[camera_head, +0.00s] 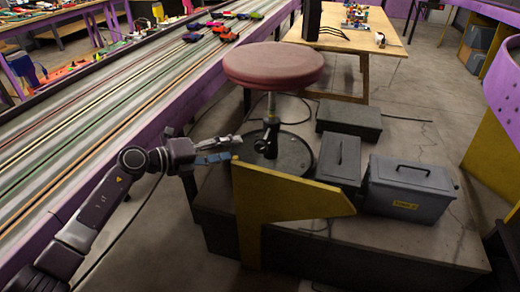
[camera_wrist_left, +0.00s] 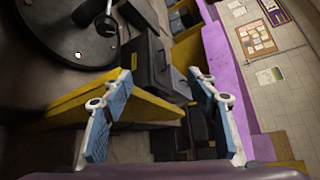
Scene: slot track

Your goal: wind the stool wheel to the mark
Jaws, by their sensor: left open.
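The stool has a round dark red seat (camera_head: 272,66) on a metal post over a round black base (camera_head: 293,160). A dark wheel or knob assembly (camera_head: 268,137) sits low on the post; its details are too small to tell. In the left wrist view the black base (camera_wrist_left: 50,35) fills the upper left, with a knob (camera_wrist_left: 105,25) near its edge. A small white spot (camera_wrist_left: 78,55) shows on the base; I cannot tell if it is the mark. My left gripper (camera_head: 236,149) is open and empty, just left of the post; it also shows in the left wrist view (camera_wrist_left: 158,78). My right gripper is not in view.
A yellow bracket (camera_head: 280,205) stands in front of the stool on a low platform (camera_head: 400,240). Grey cases (camera_head: 412,186) and a dark box (camera_head: 340,160) lie right of the stool. The slot track (camera_head: 130,85) with toy cars (camera_head: 223,32) runs along the left.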

